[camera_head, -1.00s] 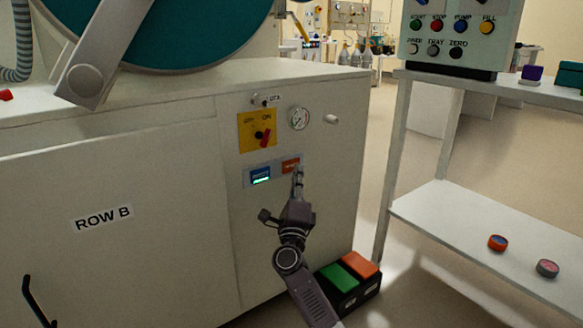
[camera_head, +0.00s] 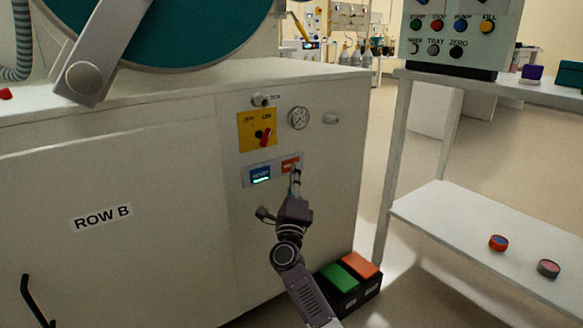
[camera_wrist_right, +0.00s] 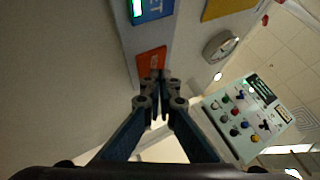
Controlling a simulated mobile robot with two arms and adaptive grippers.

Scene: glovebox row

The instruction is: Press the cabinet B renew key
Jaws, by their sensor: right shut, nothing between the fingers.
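The cabinet marked ROW B (camera_head: 150,255) has a small grey key panel on its front. The panel bears a blue key (camera_head: 260,173) with a lit green strip under it and, right of it, an orange-red key (camera_head: 290,163). The lettering on both is too small to read surely. My right gripper (camera_head: 296,172) is shut and empty, its fingertips at the lower edge of the orange-red key. In the right wrist view the closed tips (camera_wrist_right: 160,76) overlap the end of the orange-red key (camera_wrist_right: 151,60); I cannot tell whether they touch. My left gripper is not in view.
A green and orange pedal box (camera_head: 350,285) stands on the floor beside the cabinet. A white shelf rack (camera_head: 450,225) stands right.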

